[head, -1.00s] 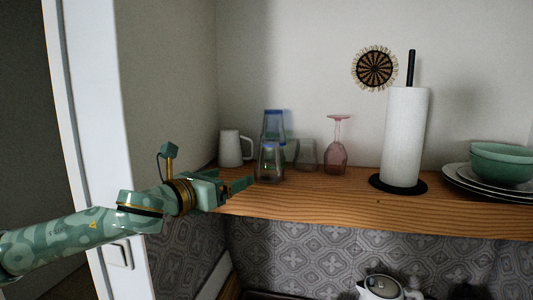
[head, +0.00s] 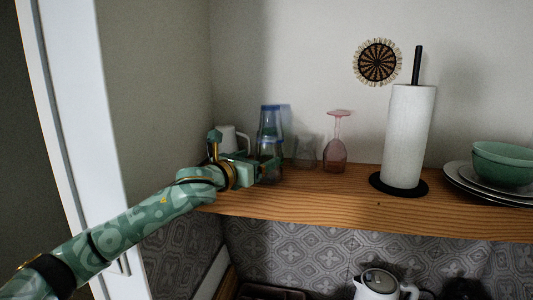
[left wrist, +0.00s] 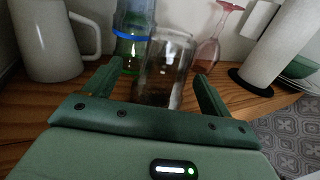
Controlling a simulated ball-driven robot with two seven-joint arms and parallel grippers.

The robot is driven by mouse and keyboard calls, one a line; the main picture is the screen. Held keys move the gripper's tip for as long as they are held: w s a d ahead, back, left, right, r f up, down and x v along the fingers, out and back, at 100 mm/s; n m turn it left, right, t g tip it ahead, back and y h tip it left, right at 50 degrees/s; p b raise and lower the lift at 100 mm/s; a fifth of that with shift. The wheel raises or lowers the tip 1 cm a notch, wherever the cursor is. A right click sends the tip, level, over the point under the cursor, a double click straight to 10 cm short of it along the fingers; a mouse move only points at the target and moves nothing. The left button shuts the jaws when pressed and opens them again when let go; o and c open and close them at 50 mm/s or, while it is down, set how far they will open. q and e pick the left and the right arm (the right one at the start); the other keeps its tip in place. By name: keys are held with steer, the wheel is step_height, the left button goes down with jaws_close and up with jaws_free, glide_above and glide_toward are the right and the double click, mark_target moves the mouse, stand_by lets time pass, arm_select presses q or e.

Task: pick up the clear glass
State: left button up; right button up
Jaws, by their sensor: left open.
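The clear glass (left wrist: 168,68) stands on the wooden shelf. It also shows in the head view (head: 269,149), partly hidden by my left gripper (head: 264,166). In the left wrist view my left gripper (left wrist: 157,74) is open, with one finger on each side of the glass's lower part. I cannot tell whether a finger touches it. The right gripper is not in view.
A blue-rimmed glass (left wrist: 128,32) stands close behind. A white mug (left wrist: 52,40) is at left. Another clear glass (head: 305,153), a pink stemmed glass (head: 336,150) and a paper towel roll (head: 408,135) stand to the right along the shelf (head: 330,198).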

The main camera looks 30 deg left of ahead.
mark_target(260, 158)
arm_select(q)
steer(key=w, duration=0.2)
steer(key=w+d+p, duration=0.1)
steer(key=w, duration=0.1)
steer(key=shift+d+r, duration=0.1)
steer(key=shift+d, duration=0.05)
steer(key=shift+w, duration=0.25)
steer(key=shift+s, duration=0.1)
steer(key=shift+s, duration=0.1)
steer(key=c, duration=1.2)
